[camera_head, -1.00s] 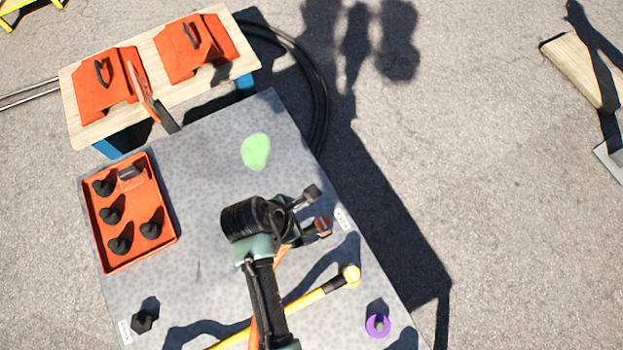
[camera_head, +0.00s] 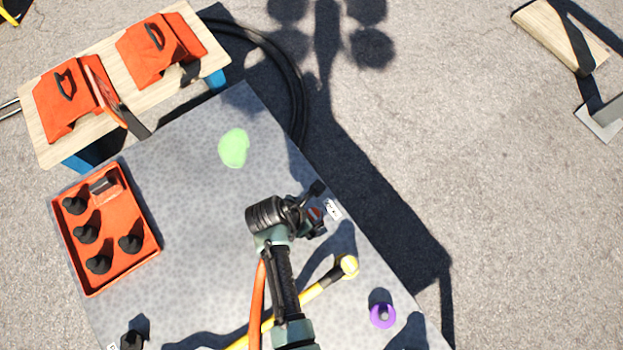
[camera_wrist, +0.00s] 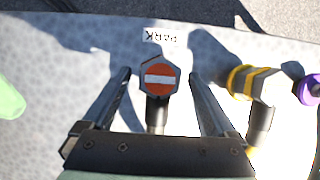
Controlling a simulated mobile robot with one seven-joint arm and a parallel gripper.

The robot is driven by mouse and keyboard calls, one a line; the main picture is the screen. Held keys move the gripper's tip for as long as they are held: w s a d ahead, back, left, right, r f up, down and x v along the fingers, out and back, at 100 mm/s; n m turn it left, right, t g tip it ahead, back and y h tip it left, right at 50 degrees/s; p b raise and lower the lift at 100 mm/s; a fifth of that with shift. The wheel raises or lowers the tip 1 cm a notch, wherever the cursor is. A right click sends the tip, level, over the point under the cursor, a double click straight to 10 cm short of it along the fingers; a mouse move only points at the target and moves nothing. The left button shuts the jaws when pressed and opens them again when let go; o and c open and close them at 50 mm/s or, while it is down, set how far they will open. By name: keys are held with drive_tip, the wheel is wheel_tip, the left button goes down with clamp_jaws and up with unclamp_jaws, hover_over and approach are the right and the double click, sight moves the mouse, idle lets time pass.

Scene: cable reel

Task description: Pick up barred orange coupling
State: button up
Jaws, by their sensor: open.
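The barred orange coupling (camera_wrist: 158,77) shows in the wrist view as a dark hexagonal piece with an orange face and a white bar. It stands on the grey table near the PARK label. In the head view it is a small orange spot (camera_head: 315,214), mostly hidden by my gripper (camera_head: 316,210). In the wrist view my gripper (camera_wrist: 162,88) is open, with one finger on each side of the coupling and a gap to both. I cannot tell how far the fingertips are above the table.
A yellow-ended dark tool (camera_head: 345,268) and a purple ring (camera_head: 383,315) lie right of the coupling in the wrist view. A green patch (camera_head: 234,148) and an orange tray (camera_head: 150,250) with several black fittings are on the table (camera_head: 200,220). A PARK label (camera_wrist: 166,35) lies beyond the coupling.

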drive_tip(key=shift+w+d+f, duration=0.1)
drive_tip(key=shift+d+f, duration=0.05)
drive_tip(key=shift+f, duration=0.2)
drive_tip(key=shift+c, duration=0.3)
clamp_jaws()
drive_tip(key=shift+r, duration=0.1)
